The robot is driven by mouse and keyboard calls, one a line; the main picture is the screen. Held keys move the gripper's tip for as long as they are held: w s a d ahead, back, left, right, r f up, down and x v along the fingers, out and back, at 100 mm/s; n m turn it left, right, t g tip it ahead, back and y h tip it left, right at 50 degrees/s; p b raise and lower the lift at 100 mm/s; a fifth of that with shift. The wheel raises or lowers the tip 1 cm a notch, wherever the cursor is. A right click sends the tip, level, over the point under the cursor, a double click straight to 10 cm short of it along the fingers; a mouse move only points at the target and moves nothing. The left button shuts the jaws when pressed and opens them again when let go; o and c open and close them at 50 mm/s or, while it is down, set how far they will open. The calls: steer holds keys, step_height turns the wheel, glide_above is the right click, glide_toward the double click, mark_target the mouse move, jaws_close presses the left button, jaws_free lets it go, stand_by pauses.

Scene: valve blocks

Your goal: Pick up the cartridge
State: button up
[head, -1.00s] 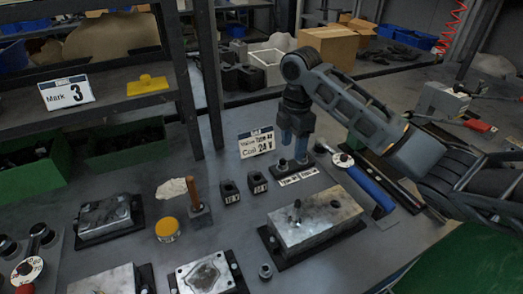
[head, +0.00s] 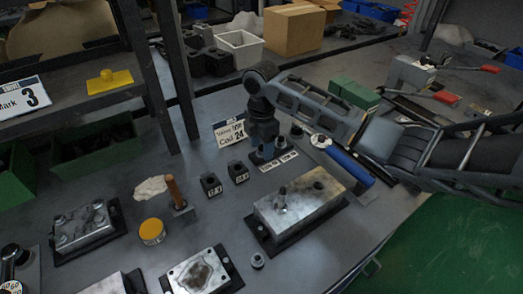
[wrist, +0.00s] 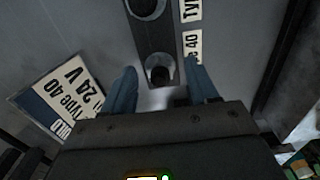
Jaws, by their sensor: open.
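The cartridge (wrist: 160,72) is a small round metallic piece with a dark top, standing in a dark rack strip beside white labels (wrist: 192,50). In the wrist view it lies between the two blue fingertips of my gripper (wrist: 162,82), which are open with a gap on each side. In the head view my gripper (head: 263,150) points down over the left end of the labelled rack (head: 279,161), and its fingers largely hide the cartridge. A second round dark-topped piece (head: 297,131) stands at the rack's other end.
Two small black coils (head: 224,178) and a silver valve block (head: 300,205) are in front. A blue-handled tool (head: 345,160) lies to the right.

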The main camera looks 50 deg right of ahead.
steer(key=shift+c, duration=0.4)
steer(key=c, duration=1)
